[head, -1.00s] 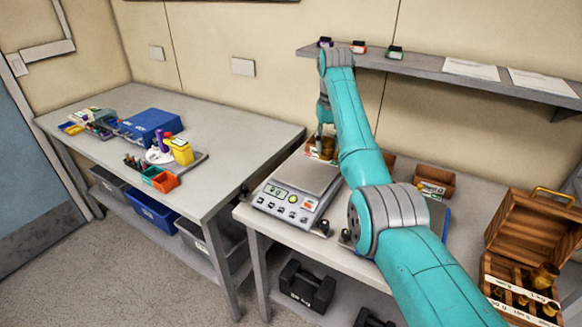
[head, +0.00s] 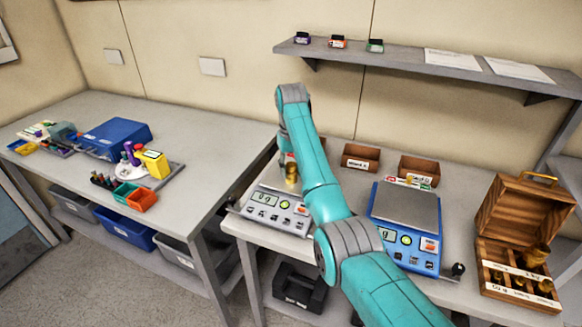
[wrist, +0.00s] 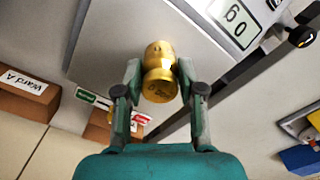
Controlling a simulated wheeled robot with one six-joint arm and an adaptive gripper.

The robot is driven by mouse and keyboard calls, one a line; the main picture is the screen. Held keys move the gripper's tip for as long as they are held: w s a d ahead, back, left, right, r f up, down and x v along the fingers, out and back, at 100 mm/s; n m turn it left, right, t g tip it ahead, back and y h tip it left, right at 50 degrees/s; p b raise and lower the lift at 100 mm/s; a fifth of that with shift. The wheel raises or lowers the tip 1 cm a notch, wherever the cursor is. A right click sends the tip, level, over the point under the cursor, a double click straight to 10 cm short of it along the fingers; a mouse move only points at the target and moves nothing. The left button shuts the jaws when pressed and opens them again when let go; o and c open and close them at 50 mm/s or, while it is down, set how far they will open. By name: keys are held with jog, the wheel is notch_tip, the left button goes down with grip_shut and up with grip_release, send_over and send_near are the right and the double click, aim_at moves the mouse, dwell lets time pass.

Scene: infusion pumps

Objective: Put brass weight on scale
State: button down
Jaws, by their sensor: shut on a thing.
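My gripper (wrist: 157,78) is shut on a brass weight (wrist: 158,62), its fingers on either side of it in the wrist view. The brass weight also shows in the head view (head: 291,175), over the plate of the grey scale (head: 273,212) on the left. In the wrist view the bare metal plate (wrist: 110,45) lies behind the weight. I cannot tell whether the weight touches the plate. The grey scale's display (wrist: 238,20) reads 0 g. My arm hides the right part of this scale in the head view.
A blue scale (head: 405,240) stands to the right of my arm. Brown boxes (head: 361,157) line the back; one is labelled Ward A in the wrist view (wrist: 25,92). A wooden case (head: 520,265) with brass weights stands at right. A shelf (head: 400,65) hangs above.

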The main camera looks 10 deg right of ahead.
jog(key=c, duration=0.7)
grip_release()
jog(key=shift+r, duration=0.1)
